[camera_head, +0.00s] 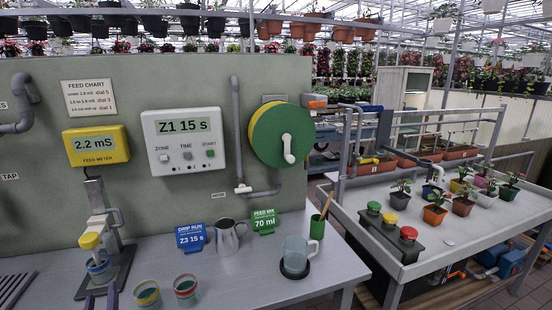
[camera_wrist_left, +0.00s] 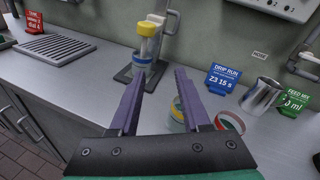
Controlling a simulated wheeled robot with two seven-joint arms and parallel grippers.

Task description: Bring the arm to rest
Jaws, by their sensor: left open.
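My left gripper (camera_head: 100,298) shows at the bottom left edge of the head view, only its purple fingertips. In the left wrist view the gripper (camera_wrist_left: 160,78) has its two purple fingers apart, with nothing between them but bench and items beyond. The fingers are near the yellow-topped dispenser stand (camera_head: 92,240), with a small cup (camera_head: 99,268) under its nozzle. The stand also shows past the fingertips in the wrist view (camera_wrist_left: 150,35). The right finger overlaps a yellow-rimmed cup (camera_wrist_left: 178,117) in the wrist view; contact cannot be told. My right gripper is out of view.
The grey bench (camera_head: 222,285) also holds a yellow-rimmed cup (camera_head: 147,294), a red-rimmed cup (camera_head: 186,290), a metal jug (camera_head: 229,236), a clear mug (camera_head: 296,254) and a green pot (camera_head: 317,227). A panel wall (camera_head: 150,90) stands behind. A plant table (camera_head: 470,235) is at right.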

